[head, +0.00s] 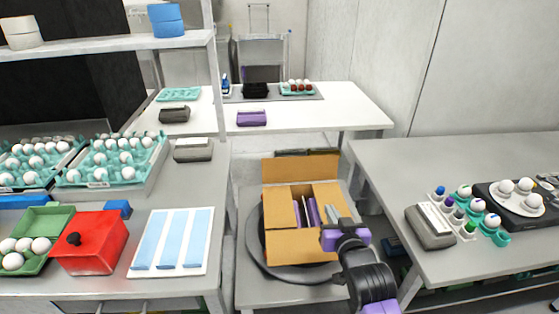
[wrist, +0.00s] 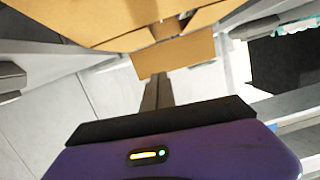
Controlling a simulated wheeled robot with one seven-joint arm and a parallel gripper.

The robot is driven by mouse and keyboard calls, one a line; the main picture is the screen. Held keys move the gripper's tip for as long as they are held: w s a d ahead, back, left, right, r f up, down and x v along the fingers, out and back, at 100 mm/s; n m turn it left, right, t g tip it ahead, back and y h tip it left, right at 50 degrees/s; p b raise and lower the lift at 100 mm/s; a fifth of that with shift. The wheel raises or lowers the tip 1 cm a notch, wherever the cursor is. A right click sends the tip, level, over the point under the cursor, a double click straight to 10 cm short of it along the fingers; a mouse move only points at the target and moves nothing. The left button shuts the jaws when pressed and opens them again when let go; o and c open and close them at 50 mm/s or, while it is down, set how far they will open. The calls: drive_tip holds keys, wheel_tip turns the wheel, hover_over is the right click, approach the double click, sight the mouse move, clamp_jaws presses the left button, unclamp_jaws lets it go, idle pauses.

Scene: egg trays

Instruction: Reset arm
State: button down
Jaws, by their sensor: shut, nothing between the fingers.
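My gripper (head: 337,216) is at the open cardboard box (head: 292,247) in the middle of the head view, with its fingers by the box's right side. The gripper is shut and empty. In the wrist view its fingers (wrist: 157,92) show as one dark bar pointing toward the box, whose cardboard flap (wrist: 172,56) lies beyond them. My purple and black arm comes in from the lower right. The box stands open, with purple and grey items inside that are partly hidden.
The box rests on a round dark base (head: 255,250) between two grey tables. The left table holds egg trays (head: 150,150), a red box (head: 92,245) and a white board with blue strips (head: 215,225). The right table holds a grey device (head: 430,230) and a teal tray (head: 502,239).

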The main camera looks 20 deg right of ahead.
wheel_tip(320, 180, up, 5)
drive_tip(key=t, duration=0.2)
drive_tip(key=s+a+n+y, duration=0.1)
drive_tip(key=s+a, duration=0.3)
drive_tip(key=s, duration=1)
drive_tip(key=s+a+f+n+g+y, duration=0.1)
drive_tip(key=s+a, duration=0.4)
drive_tip(key=s, duration=0.9)
drive_tip(key=s+a+n+g+y, duration=0.1)
drive_tip(key=s+a, duration=0.3)
drive_tip(key=s, duration=1.1)
drive_tip(key=shift+a+f+n+y, duration=0.3)
drive_tip(key=shift+f+n+y, duration=0.1)
